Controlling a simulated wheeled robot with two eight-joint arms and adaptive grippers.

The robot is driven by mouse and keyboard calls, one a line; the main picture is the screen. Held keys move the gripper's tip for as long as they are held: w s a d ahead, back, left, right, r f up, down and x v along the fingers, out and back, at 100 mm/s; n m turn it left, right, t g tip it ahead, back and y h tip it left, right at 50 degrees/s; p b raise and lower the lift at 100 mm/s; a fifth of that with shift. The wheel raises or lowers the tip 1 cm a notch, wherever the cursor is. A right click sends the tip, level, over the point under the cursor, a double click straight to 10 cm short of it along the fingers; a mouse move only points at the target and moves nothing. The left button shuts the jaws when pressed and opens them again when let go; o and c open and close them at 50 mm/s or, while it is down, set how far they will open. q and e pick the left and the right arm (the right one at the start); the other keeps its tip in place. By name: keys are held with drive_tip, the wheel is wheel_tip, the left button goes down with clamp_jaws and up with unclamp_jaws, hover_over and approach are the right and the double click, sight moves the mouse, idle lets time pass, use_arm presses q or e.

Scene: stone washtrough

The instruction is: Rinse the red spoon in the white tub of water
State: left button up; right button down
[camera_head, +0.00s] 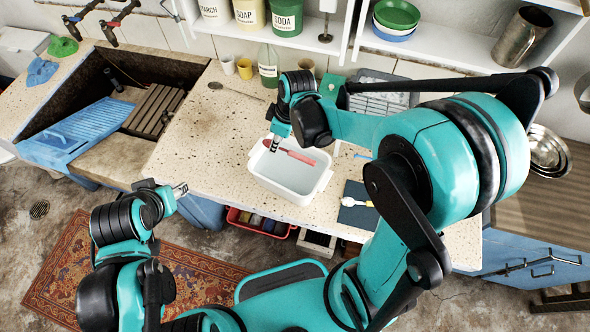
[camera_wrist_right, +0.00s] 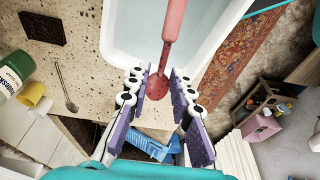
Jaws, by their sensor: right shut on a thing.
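The white tub (camera_head: 291,190) stands on the speckled stone counter near its front edge. Its inside looks pale; I cannot clearly make out the water surface. My right gripper (camera_head: 273,144) is at the tub's back left, shut on the red spoon (camera_head: 298,156). The spoon's handle points right, over the tub's opening. In the right wrist view the spoon's bowl (camera_wrist_right: 157,87) is between the fingers and its handle (camera_wrist_right: 173,22) reaches out over the tub (camera_wrist_right: 128,30). My left gripper (camera_head: 180,189) is empty, in front of the counter; its jaw opening is unclear.
A dark stone basin with a blue washboard (camera_head: 75,134) and a wooden rack (camera_head: 157,109) is at left.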

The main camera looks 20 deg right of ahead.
idle(0.4)
drive_tip(key=p+v, duration=0.3)
drive_tip(key=v, duration=0.1)
drive_tip(key=shift+w+a+r, duration=0.15)
drive_tip(key=shift+w+a, duration=0.15)
drive_tip(key=shift+a, duration=0.1)
drive_tip(key=shift+d, duration=0.1)
